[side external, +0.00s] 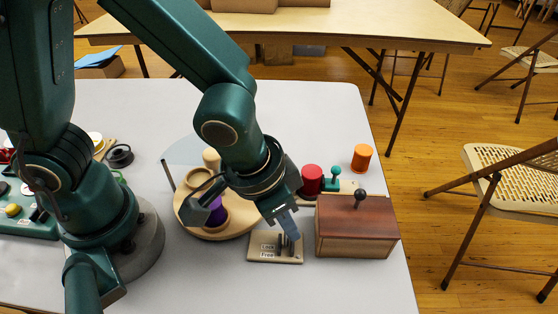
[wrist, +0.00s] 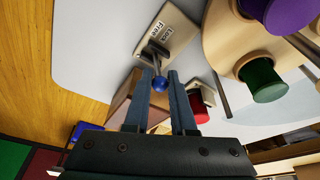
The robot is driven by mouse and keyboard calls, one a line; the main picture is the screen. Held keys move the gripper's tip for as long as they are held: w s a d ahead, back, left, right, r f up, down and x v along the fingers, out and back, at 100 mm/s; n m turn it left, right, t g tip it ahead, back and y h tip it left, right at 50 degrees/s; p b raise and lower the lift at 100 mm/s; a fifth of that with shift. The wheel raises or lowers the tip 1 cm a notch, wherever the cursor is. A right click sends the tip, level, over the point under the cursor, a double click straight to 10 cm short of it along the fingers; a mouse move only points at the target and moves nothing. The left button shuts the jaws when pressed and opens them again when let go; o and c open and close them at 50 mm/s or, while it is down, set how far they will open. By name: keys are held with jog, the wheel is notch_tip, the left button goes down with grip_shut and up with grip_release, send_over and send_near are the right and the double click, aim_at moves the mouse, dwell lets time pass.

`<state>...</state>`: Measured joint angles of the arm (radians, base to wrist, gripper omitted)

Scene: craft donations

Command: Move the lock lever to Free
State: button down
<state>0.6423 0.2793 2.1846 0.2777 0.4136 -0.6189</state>
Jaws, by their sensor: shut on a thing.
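The lock plate (side external: 262,256) is a small cream board with printed Lock and Free labels, near the front of the white table. It also shows in the wrist view (wrist: 178,22). Its lever, ending in a blue ball knob (wrist: 159,84), leans out of the plate towards the wrist camera. My gripper (side external: 287,233) is low over the plate, its fingers pointing down. In the wrist view my gripper (wrist: 161,76) has a finger on each side of the blue knob and is shut on it. The side view mostly hides the lever, and I cannot tell which label it is at.
A wooden box (side external: 357,242) with a dark lid and a black knob stands close to the plate's right. A round wooden turntable (side external: 236,222) with spools is behind left. A red spool (side external: 312,179) and an orange spool (side external: 362,157) stand behind. The table front is clear.

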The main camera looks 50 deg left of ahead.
jog(key=shift+s+d, duration=0.1)
jog(key=shift+s, duration=0.05)
jog(key=shift+s+d, duration=0.5)
jog(key=shift+d, duration=0.1)
jog(key=shift+s+d, duration=0.1)
jog(key=shift+s+d+f, duration=0.15)
jog(key=shift+s+d, duration=0.2)
jog(key=c, duration=1.6)
grip_release()
jog(key=c, duration=1.6)
grip_release()
jog(key=c, duration=0.7)
grip_release()
jog(key=shift+o, duration=0.2)
